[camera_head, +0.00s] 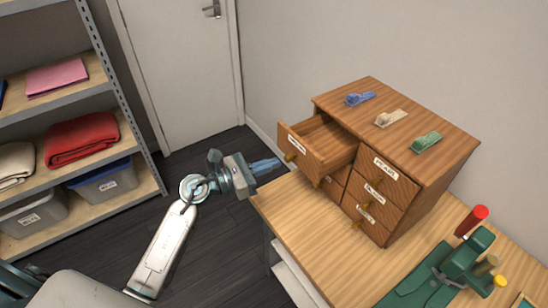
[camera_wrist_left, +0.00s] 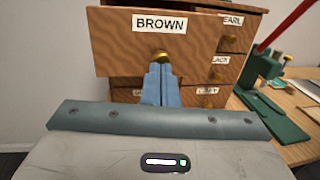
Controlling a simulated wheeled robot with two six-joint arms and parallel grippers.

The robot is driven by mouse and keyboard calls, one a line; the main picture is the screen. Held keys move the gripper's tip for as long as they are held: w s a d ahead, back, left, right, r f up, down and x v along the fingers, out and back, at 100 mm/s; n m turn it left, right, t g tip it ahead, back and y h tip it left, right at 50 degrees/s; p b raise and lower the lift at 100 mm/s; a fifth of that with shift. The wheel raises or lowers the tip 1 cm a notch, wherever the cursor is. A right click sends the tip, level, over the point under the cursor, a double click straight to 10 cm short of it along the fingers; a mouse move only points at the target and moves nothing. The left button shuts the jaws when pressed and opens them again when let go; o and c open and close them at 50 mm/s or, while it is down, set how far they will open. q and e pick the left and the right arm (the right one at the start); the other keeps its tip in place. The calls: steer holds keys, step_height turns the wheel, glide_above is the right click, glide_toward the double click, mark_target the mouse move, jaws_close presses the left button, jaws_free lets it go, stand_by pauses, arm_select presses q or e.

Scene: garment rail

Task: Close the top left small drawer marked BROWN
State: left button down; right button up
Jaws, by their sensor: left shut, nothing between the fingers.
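The drawer marked BROWN (camera_head: 305,151) is the top left small drawer of the wooden cabinet (camera_head: 428,150), and it is pulled out. In the left wrist view its front (camera_wrist_left: 116,44) faces me, with its label and brass knob (camera_wrist_left: 161,56). My left gripper (camera_head: 272,165) is shut and empty, in front of the drawer front and a little to its left in the head view. In the left wrist view its blue fingertips (camera_wrist_left: 160,72) appear just below the knob; whether they touch it I cannot tell. My right gripper is not in view.
The cabinet stands on a wooden table (camera_head: 345,255). Blue, beige and green clips (camera_head: 391,118) lie on its top. A green press with a red handle (camera_head: 462,255) stands at the right. A shelf (camera_head: 150,182) with cloths and bins is at the left. The other drawers look shut.

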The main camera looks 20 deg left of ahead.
mark_target(313, 143)
arm_select(q)
steer(key=shift+w+d, duration=0.5)
steer(key=x, duration=0.4)
steer(key=w+a+b+x, duration=0.1)
steer(key=x, duration=0.3)
steer(key=b+x, duration=0.1)
steer(key=x, duration=0.3)
steer(key=shift+w+f, duration=0.25)
steer(key=shift+w, duration=0.2)
steer(key=shift+w+d+r, duration=0.1)
steer(key=shift+w, duration=0.05)
steer(key=shift+r, duration=0.25)
